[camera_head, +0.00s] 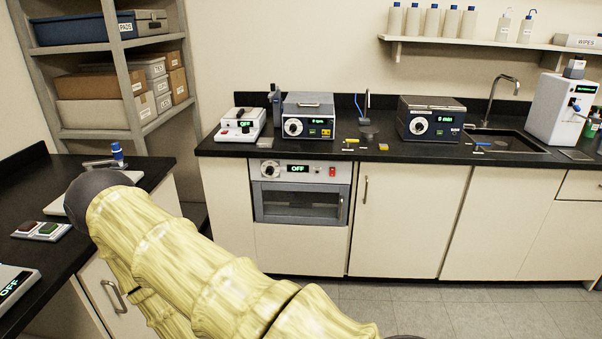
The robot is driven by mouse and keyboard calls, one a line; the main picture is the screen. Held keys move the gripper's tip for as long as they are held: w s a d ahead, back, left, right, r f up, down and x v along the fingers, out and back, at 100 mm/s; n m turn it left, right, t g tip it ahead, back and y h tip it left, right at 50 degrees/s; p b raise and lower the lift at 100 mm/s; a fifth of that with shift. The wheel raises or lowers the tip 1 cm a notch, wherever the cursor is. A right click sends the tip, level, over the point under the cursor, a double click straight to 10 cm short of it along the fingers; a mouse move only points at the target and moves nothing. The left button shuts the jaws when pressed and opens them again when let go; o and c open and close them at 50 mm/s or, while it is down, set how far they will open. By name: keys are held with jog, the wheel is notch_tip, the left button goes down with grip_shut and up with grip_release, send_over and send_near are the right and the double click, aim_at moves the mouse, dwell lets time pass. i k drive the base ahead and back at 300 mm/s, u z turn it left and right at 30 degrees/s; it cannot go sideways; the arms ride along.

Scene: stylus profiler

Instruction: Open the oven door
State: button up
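The oven (300,172) is built into the cabinet front below the back counter. Its control strip has a round dial, a display reading OFF and a red switch. The oven door (297,216) is below the strip, with a dark window and a grey frame. It looks shut. A small upright handle (341,207) is at the door's right edge. My arm in a yellow sleeve crosses the lower left, apart from the oven in the picture. My gripper is not in view.
The floor (460,312) before the cabinets is clear at the right. A side counter (40,245) runs along the left, with a cabinet handle (115,296) sticking out. Instruments (308,116) stand on the back counter (390,146). A storage rack (125,75) stands in the left corner.

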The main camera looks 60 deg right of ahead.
aim_at(258, 186)
jog(key=z, duration=0.7)
jog(key=i, duration=0.75)
jog(key=z, duration=1.1)
jog(key=i, duration=0.4)
jog(key=z, duration=0.3)
